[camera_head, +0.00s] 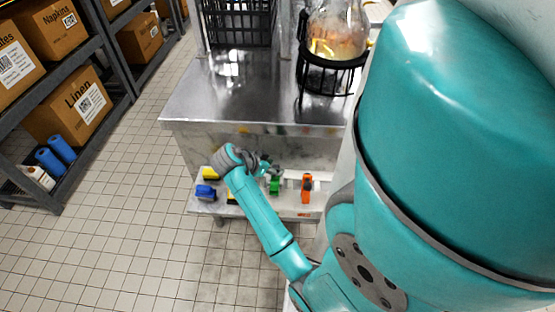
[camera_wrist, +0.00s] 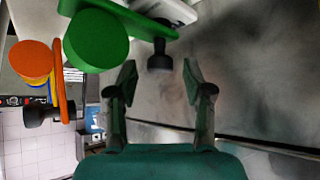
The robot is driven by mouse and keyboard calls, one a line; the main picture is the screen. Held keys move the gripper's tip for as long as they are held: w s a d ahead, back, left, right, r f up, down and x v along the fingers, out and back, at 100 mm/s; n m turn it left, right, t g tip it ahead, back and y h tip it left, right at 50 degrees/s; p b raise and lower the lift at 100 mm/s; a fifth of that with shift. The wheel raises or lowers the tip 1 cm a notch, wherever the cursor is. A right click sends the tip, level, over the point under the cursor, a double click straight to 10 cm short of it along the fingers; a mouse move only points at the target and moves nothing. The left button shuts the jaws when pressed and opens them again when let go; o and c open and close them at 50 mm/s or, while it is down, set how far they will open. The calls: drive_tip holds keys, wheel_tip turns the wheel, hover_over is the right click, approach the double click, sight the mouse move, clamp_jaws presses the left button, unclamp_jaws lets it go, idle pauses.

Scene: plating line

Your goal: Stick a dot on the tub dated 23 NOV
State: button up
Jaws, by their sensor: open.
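My gripper (camera_wrist: 160,82) is open in the wrist view, with nothing between its fingers. A green item with a round drum and a black knob (camera_wrist: 96,40) is just beyond the fingertips, up and to the left. An orange item (camera_wrist: 33,62), also round with a black knob, is further left. In the head view the green item (camera_head: 275,185) and orange item (camera_head: 306,188) sit on the lower shelf, and my gripper (camera_head: 262,166) is just above and left of the green one. I cannot make out a tub dated 23 NOV or any dots.
Blue (camera_head: 205,192) and yellow (camera_head: 210,172) items sit at the shelf's left end. The steel tabletop (camera_head: 235,90) overhangs the lower shelf (camera_head: 290,211). A glass vessel (camera_head: 338,35) in a black stand and a black crate (camera_head: 240,20) are above. Tiled floor (camera_head: 130,200) is clear left.

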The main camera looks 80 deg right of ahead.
drive_tip(key=shift+s+d+f, duration=0.2)
drive_tip(key=shift+f, duration=0.05)
clamp_jaws()
